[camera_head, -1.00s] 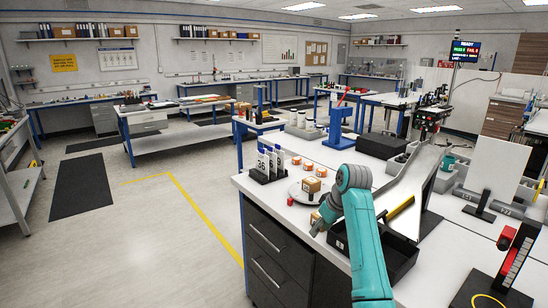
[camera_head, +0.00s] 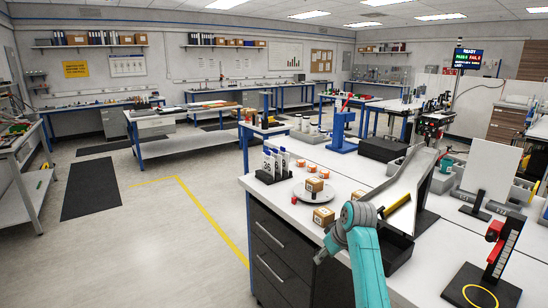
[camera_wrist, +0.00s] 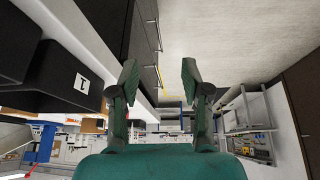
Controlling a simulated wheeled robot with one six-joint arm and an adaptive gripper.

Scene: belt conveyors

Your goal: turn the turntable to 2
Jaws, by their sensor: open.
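The turntable (camera_head: 300,194), a flat grey disc, lies on the near end of the white bench in the head view. A small brown box (camera_head: 314,185) with a white label sits on it. Any number marks on the disc are too small to read. My gripper (camera_head: 321,257) is low at the bench's near left edge, in front of the turntable and apart from it. In the wrist view my gripper (camera_wrist: 158,82) has its two fingers spread with nothing between them. The turntable is not recognisable in the wrist view.
Brown boxes stand at the bench edge (camera_head: 323,217) and right of the turntable (camera_head: 358,195). A rack of numbered bottles (camera_head: 272,165) stands behind left, a small red piece (camera_head: 293,200) at the edge. A black bin (camera_head: 398,245) lies right of my arm; drawers (camera_head: 280,250) are below.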

